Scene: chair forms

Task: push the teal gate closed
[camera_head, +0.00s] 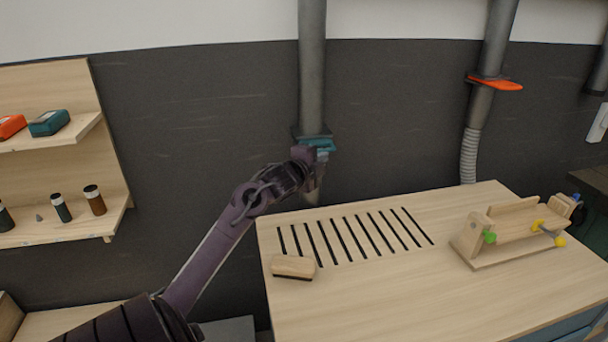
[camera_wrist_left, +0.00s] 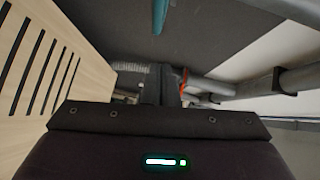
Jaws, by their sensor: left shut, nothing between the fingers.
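The teal gate (camera_head: 320,143) sits on the lower part of the grey vertical duct (camera_head: 312,70) in the middle of the head view. Part of it is hidden behind my left gripper. A teal edge (camera_wrist_left: 159,15) also shows at the top of the left wrist view. My left gripper (camera_head: 312,158) is at the gate, just below and in front of it, shut and empty. I cannot tell whether it touches the gate. Its dark fingers (camera_wrist_left: 160,88) show in the left wrist view. My right gripper is not in view.
A slotted wooden bench (camera_head: 400,285) stands below the duct, with a wooden brush (camera_head: 293,267) and a wooden jig (camera_head: 510,230) on it. A second duct has an orange gate (camera_head: 495,83). Shelves (camera_head: 65,215) with small items stand at the left.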

